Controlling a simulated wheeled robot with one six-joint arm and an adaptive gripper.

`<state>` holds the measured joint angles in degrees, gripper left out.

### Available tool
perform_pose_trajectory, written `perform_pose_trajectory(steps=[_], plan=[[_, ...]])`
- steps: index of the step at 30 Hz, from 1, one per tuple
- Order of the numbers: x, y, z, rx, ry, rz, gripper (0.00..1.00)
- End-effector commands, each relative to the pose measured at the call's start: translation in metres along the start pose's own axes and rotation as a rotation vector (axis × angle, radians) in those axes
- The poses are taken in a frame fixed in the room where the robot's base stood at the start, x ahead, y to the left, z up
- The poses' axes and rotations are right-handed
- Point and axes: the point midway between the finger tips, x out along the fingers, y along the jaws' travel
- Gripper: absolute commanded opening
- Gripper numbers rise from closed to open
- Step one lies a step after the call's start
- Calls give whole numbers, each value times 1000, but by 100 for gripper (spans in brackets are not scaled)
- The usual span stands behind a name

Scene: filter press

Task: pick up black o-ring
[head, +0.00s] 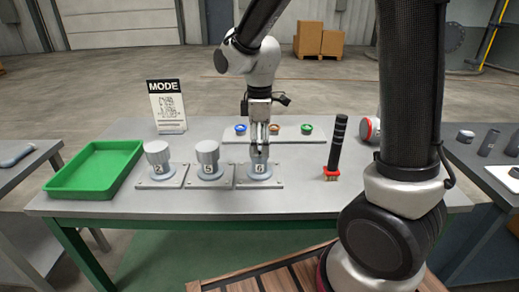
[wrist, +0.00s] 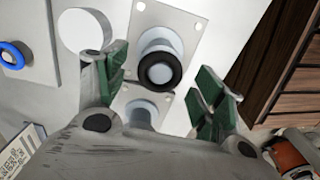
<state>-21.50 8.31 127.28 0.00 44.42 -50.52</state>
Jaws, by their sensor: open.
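The black o-ring (wrist: 160,72) sits around the end of a pale grey post (wrist: 160,42) on a square metal plate in the wrist view. My gripper (wrist: 162,66) is open, with its green-padded fingers on either side of the o-ring and apart from it. In the head view my gripper (head: 259,138) points down over the rightmost of three fittings (head: 260,172). I cannot make out the o-ring there.
Two capped fittings (head: 209,158) stand to the left, beside a green tray (head: 72,187). A white tray (head: 288,139) behind holds blue, orange and green rings. A black-handled brush (head: 338,143) stands at right.

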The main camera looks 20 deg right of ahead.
Motion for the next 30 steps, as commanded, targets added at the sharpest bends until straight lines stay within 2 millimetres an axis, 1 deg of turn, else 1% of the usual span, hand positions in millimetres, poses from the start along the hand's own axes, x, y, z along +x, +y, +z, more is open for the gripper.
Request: perform_pose_trajectory(steps=[4, 6, 8, 9, 10, 19, 22, 26, 30], plan=[[0, 0, 0, 0, 0, 0, 69], [0, 0, 0, 0, 0, 0, 56], [0, 0, 0, 0, 0, 0, 46], [0, 0, 0, 0, 0, 0, 39], [0, 0, 0, 0, 0, 0, 34], [-1, 0, 0, 0, 0, 0, 34], [-6, 0, 0, 0, 1, 2, 34], [-26, 1, -1, 0, 3, 4, 34], [-57, 1, -1, 0, 3, 4, 34]])
